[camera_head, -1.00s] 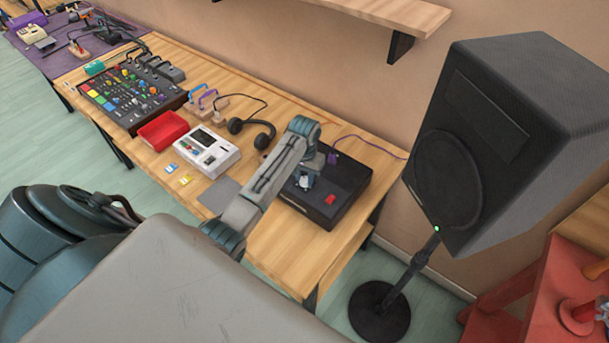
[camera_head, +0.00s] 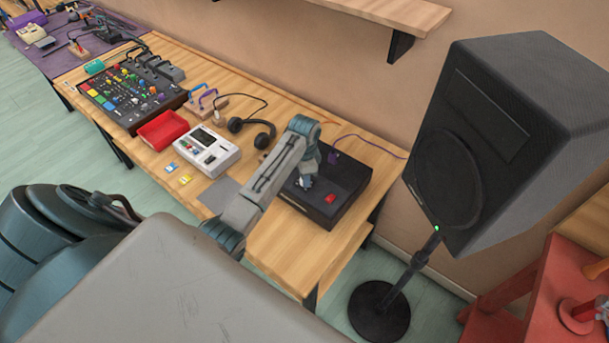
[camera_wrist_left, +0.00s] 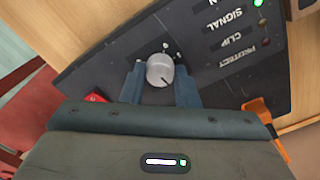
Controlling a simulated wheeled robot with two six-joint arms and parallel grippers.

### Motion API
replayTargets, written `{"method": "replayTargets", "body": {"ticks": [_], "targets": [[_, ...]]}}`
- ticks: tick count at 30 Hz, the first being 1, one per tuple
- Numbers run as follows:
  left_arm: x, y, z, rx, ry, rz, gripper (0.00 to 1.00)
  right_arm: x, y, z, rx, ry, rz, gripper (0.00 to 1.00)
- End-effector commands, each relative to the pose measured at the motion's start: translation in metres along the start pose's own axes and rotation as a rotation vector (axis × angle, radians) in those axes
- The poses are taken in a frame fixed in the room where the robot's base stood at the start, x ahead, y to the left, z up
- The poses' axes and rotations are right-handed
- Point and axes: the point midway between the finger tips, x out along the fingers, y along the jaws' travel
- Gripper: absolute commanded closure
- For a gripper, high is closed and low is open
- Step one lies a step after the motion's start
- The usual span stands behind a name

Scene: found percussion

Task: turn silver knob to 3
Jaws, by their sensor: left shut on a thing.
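The silver knob (camera_wrist_left: 160,71) sits on the dark panel of a black box, between the two fingers of my left gripper (camera_wrist_left: 160,88) in the left wrist view. The gripper is shut on it. A dark pointer line on the knob points down and slightly right in that view; the scale numbers are too small or covered to read. My right gripper is not in view.
A red switch (camera_head: 330,199) is on the box, close to the gripper. The panel also has labelled lights, one lit green (camera_wrist_left: 259,3). Headphones (camera_head: 252,130), a white device (camera_head: 207,150) and a red tray (camera_head: 162,131) lie left. A speaker (camera_head: 500,140) stands right.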

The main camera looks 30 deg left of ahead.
Motion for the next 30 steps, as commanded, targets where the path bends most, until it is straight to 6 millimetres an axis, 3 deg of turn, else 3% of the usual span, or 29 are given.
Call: {"method": "replayTargets", "body": {"ticks": [9,25,26,29,30], "targets": [[0.0008,0.0006,0.0003,0.119,-0.001,0.002,0.95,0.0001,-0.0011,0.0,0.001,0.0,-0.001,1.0],[0.0008,0.0006,0.0003,0.142,-0.001,0.002,0.95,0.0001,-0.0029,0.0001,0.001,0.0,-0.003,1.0],[0.0008,0.0006,0.0003,0.142,-0.001,0.002,0.7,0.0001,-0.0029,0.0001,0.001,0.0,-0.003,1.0],[0.0007,0.0005,0.0003,0.142,-0.001,0.002,0.51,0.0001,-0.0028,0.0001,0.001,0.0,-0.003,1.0],[0.0006,0.0005,0.0002,0.142,-0.001,0.002,0.51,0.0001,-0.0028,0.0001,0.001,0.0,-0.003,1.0]]}}
